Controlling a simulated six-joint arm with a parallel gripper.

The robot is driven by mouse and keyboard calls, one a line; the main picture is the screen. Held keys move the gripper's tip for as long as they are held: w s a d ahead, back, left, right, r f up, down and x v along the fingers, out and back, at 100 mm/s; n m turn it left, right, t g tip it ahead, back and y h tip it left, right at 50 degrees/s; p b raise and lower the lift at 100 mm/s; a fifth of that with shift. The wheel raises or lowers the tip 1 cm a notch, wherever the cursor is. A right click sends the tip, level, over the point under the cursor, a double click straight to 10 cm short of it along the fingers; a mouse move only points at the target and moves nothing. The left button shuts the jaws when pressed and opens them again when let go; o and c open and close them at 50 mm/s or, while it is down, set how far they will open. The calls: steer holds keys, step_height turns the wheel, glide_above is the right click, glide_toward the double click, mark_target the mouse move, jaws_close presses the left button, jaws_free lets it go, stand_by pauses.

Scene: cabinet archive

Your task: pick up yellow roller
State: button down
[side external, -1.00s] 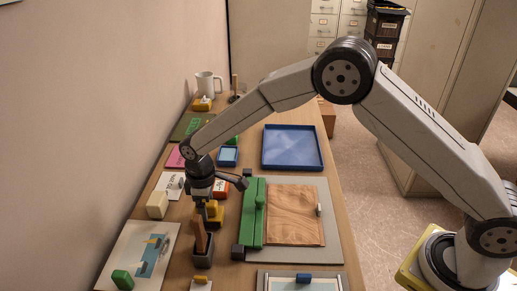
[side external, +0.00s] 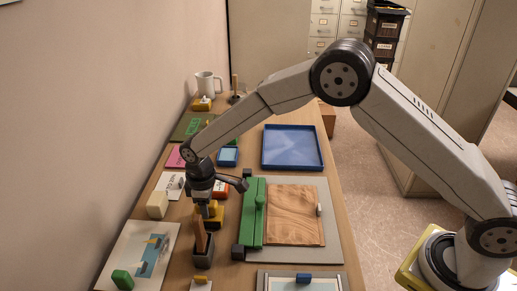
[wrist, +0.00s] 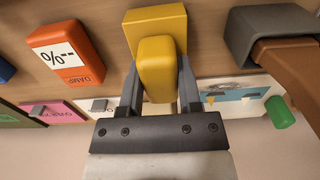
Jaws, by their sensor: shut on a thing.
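The yellow roller (wrist: 157,68) is a yellow block with a rounded raised part, in the middle of the wrist view. My gripper (wrist: 158,85) is shut on its raised part, with one finger on each side. In the side external view my gripper (side external: 204,207) points down at the yellow roller (side external: 216,213), which shows only partly behind the fingers. I cannot tell whether its base touches the table.
A dark holder (side external: 203,256) with a brown upright piece stands close in front of my gripper. An orange block (wrist: 66,52) sits nearby. A blue tray (side external: 292,148) lies farther back.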

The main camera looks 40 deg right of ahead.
steer(key=shift+r, duration=0.2)
steer(key=shift+r, duration=0.5)
step_height(320, 180, up, 2)
steer(key=s+d+r, duration=0.4)
steer(key=s+r, duration=0.5)
steer(key=s, duration=0.4)
steer(key=shift+d+r, duration=0.2)
steer(key=shift+r, duration=0.15)
steer(key=shift+s, duration=0.15)
